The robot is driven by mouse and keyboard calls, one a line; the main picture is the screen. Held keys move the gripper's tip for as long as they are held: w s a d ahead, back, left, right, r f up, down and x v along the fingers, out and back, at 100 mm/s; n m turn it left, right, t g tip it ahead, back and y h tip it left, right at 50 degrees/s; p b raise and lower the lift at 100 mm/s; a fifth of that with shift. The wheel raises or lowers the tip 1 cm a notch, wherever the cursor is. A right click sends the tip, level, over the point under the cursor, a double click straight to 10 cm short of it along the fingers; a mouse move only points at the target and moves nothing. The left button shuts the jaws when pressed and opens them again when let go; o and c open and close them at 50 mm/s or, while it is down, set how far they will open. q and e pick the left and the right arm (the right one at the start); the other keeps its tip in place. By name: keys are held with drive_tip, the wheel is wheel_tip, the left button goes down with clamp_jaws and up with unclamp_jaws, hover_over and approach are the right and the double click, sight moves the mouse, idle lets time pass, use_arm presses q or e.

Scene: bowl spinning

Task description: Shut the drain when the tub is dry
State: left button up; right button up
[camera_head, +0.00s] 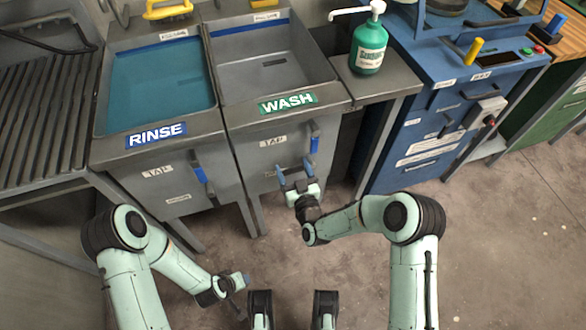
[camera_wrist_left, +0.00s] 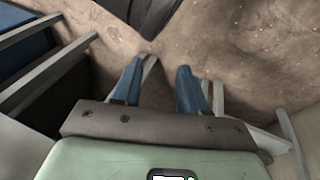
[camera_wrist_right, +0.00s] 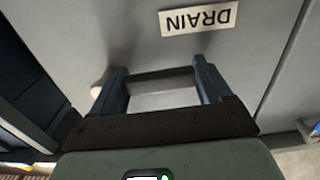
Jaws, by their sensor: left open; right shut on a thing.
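The wash tub (camera_head: 318,68), with a green WASH label, shows a bare grey floor with a dark slot (camera_head: 274,62) and no visible water. My right gripper (camera_head: 295,172) is at its lower front, shut on the drain handle. In the right wrist view the drain handle (camera_wrist_right: 160,76) is a dark bar across between the blue fingers, below the upside-down DRAIN label (camera_wrist_right: 198,19). The fingers partly hide it. My left gripper (camera_head: 240,282) is open and empty, low over the floor; its parted fingers show in the left wrist view (camera_wrist_left: 158,75).
The rinse tub (camera_head: 160,75) on the left holds teal water. A green soap bottle (camera_head: 369,48) stands on the right shelf. Floor (camera_head: 500,215) at right is clear.

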drive_tip(key=shift+f+n, duration=0.35)
drive_tip(key=shift+n, duration=0.15)
drive_tip(key=f+n, duration=0.1)
drive_tip(key=f+n+b, duration=0.1)
drive_tip(key=n, duration=0.1)
drive_tip(key=shift+d, duration=0.15)
use_arm(q)
drive_tip(key=shift+g, duration=0.5)
drive_tip(key=shift+s+a+f+b, duration=0.2)
drive_tip(key=shift+s+f+b, duration=0.05)
drive_tip(key=shift+s+f, duration=0.6)
drive_tip(key=shift+s+a+f+b, duration=0.2)
drive_tip(key=shift+s+f, duration=0.4)
drive_tip(key=shift+f, duration=0.35)
use_arm(e)
drive_tip(key=w+d+f+n, duration=0.1)
drive_tip(key=d+f+n, duration=0.2)
drive_tip(key=n, duration=1)
drive_tip(key=shift+w+d+f+n, duration=0.3)
drive_tip(key=shift+w+d, duration=0.1)
drive_tip(key=shift+d, duration=0.85)
drive_tip(key=o, duration=1.4)
